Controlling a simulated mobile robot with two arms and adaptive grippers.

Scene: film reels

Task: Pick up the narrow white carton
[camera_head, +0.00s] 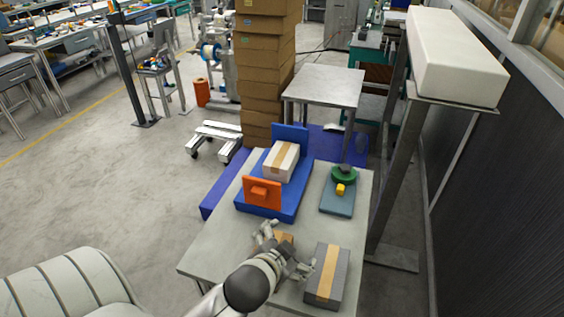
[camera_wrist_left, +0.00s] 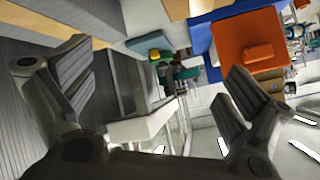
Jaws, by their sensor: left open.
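A narrow white carton with a tan tape strip (camera_head: 282,161) lies on a blue fixture (camera_head: 297,203) on the table, behind an upright orange plate (camera_head: 262,195). My left gripper (camera_head: 284,249) is over the near part of the table, in front of the fixture and apart from the carton. Its fingers are spread wide, and a tan object (camera_head: 286,237) shows partly behind them. In the left wrist view the open fingers (camera_wrist_left: 155,90) have nothing between them, and the orange plate (camera_wrist_left: 250,45) shows beyond. I cannot make out the carton there. My right gripper is not in view.
A grey box with a tan strip (camera_head: 327,277) stands right of my left gripper. A teal board (camera_head: 338,201) carries a green round piece and a yellow block. Stacked brown cartons (camera_head: 262,70) stand behind the table. A large white block (camera_head: 455,60) sits on a post-supported shelf at right.

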